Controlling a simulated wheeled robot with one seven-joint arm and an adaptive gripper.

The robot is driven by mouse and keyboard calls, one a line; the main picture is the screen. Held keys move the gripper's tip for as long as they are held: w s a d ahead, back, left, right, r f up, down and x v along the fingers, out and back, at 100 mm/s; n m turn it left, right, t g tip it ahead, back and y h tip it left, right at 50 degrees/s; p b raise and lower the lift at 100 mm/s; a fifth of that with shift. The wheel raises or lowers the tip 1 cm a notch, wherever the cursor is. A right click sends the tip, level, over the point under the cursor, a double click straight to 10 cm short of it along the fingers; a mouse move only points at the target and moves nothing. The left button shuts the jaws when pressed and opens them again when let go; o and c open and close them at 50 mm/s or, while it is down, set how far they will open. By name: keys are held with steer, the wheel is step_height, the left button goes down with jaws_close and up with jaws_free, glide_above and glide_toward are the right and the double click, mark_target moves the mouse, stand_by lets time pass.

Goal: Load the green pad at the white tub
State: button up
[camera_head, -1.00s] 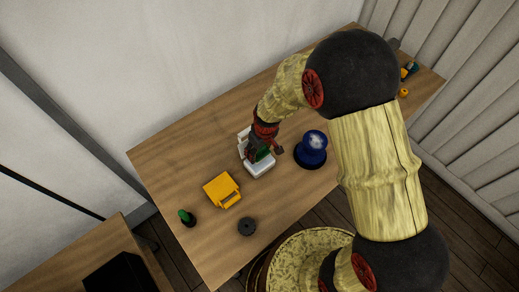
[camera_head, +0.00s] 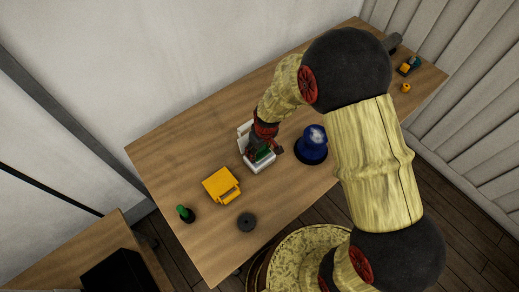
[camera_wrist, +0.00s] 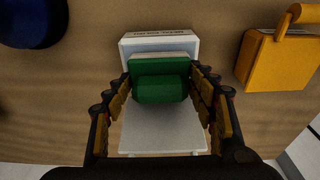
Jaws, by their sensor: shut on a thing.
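The white tub (camera_head: 260,167) stands on the table, with a white upright part at its back left in the head view. In the wrist view, the tub (camera_wrist: 159,43) shows a lettered edge at the top and a broad white panel (camera_wrist: 163,130) below. The green pad (camera_wrist: 160,88) is a thick block between my fingers, in front of the tub's opening. It also shows in the head view (camera_head: 263,154), partly hidden by my gripper (camera_head: 264,148). My gripper (camera_wrist: 160,80) is shut on the pad. I cannot tell whether the pad touches the tub.
A yellow box with a handle (camera_head: 221,186) stands beside the tub. A dark blue round object (camera_head: 312,146) stands on the other side. A black disc (camera_head: 246,222) and a green-topped item (camera_head: 184,213) lie nearer the table's left end. Small items (camera_head: 408,66) sit at the far right.

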steer(key=shift+s+f+b, duration=0.1)
steer(key=shift+f+b, duration=0.5)
steer(key=shift+f, duration=0.05)
stand_by(1.9)
steer(key=shift+r+p, duration=2.1)
steer(key=shift+r, duration=1.55)
steer(key=shift+f, duration=0.1)
